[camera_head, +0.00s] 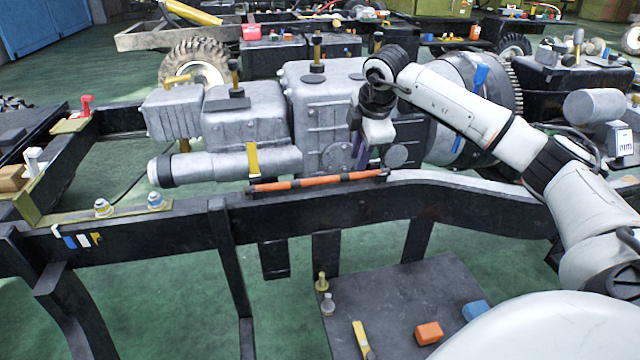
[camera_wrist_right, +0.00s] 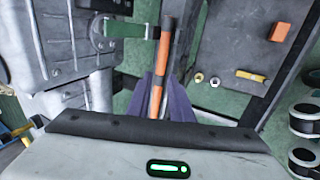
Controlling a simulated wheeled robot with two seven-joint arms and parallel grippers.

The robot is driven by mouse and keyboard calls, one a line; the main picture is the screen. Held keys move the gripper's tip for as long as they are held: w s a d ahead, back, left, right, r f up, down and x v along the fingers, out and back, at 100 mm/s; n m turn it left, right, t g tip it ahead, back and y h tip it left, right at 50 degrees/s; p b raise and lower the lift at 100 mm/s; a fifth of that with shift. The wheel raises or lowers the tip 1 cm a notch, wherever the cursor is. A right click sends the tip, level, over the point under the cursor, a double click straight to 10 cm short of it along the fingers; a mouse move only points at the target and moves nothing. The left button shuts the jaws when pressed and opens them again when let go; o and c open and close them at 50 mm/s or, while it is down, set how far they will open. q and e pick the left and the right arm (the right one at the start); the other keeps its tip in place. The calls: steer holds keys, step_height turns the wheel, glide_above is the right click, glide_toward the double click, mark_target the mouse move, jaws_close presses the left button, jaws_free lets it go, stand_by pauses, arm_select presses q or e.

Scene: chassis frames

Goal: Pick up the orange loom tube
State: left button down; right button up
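The orange loom tube (camera_head: 320,181), with dark bands, lies lengthwise along the top of the near black chassis rail (camera_head: 470,184), below the grey gearbox. My right gripper (camera_head: 362,166) points down at the right part of the tube. In the right wrist view the tube (camera_wrist_right: 165,50) runs up the picture between the two purple fingers of the gripper (camera_wrist_right: 161,82), one on each side. The gap is narrow, and I cannot tell whether the fingers press on the tube. My left gripper is not in view.
The grey gearbox (camera_head: 325,100) stands close behind the tube, and a yellow strap (camera_head: 253,160) hangs near its left end. Below the rail, a dark table (camera_head: 400,295) bears an orange block (camera_head: 429,333), a blue block (camera_head: 476,310) and small fittings.

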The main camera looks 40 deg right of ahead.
mark_target(353, 175)
steer(key=x, duration=0.5)
steer(key=shift+f+b, duration=0.4)
steer(key=shift+f, duration=0.05)
steer(key=shift+c, duration=0.3)
steer(key=shift+a, duration=0.1)
jaws_close()
